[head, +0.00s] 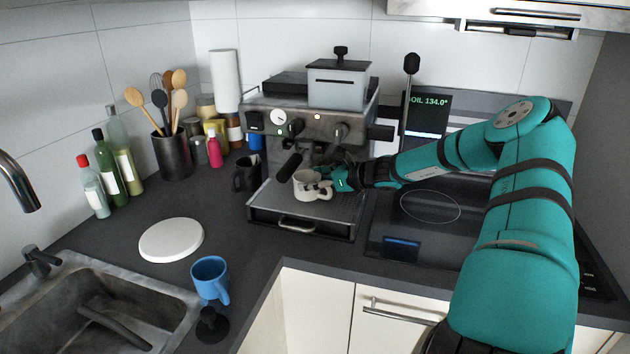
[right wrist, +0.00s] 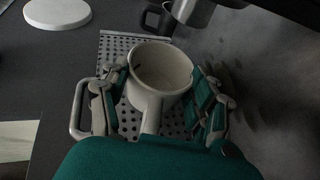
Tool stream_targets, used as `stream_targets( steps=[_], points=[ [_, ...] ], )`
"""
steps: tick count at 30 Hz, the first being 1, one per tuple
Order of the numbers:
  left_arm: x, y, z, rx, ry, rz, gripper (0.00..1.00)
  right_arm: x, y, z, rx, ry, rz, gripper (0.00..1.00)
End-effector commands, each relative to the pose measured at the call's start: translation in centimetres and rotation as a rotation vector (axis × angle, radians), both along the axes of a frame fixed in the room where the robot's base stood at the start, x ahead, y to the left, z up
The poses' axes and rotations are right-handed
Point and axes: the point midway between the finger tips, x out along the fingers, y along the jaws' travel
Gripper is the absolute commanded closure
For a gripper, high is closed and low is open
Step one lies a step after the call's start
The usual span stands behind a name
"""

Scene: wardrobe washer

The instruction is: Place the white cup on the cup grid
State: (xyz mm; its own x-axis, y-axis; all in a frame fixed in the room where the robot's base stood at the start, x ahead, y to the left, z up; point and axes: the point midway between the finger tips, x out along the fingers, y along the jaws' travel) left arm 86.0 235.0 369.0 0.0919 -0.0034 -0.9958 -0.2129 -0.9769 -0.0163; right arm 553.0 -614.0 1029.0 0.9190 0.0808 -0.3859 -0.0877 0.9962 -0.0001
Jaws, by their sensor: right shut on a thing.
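The white cup (head: 305,187) is upright at the front of the coffee machine, over the cup grid (head: 343,208). In the right wrist view the cup (right wrist: 158,72) opens toward the camera and looks empty, with its handle pointing back at my gripper. My right gripper (head: 332,183) is shut on the cup, its fingers on either side of it in the right wrist view (right wrist: 162,92). The perforated grid (right wrist: 116,47) shows around and beneath the cup. I cannot tell whether the cup's base touches the grid. My left gripper is not in view.
The coffee machine (head: 290,122) rises behind the cup, with a black handle (head: 288,167) close by. A dark mug (head: 245,175) stands left of the grid. A blue cup (head: 209,279) and a white round plate (head: 171,240) are on the counter. The hob (head: 428,215) lies right.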

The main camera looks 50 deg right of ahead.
Motion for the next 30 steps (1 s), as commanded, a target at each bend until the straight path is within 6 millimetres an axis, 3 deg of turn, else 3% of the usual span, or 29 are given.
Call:
stream_targets(
  steps=[15, 16, 21, 27, 30],
  points=[
    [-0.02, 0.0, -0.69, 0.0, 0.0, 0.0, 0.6, 0.02, 0.01, -0.91, 0.0, -0.001, 0.0, 0.75],
    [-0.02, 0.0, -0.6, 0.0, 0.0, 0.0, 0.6, 0.03, 0.01, -0.78, 0.0, -0.002, 0.0, 0.35],
    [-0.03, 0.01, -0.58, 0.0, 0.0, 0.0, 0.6, 0.01, 0.01, -0.81, 0.0, -0.001, 0.0, 0.12],
    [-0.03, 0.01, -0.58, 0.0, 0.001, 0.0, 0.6, 0.0, 0.01, -0.82, 0.0, -0.001, 0.0, 0.11],
    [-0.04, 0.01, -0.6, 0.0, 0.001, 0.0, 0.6, -0.03, 0.01, -0.9, 0.0, 0.001, 0.0, 0.0]
  ],
)
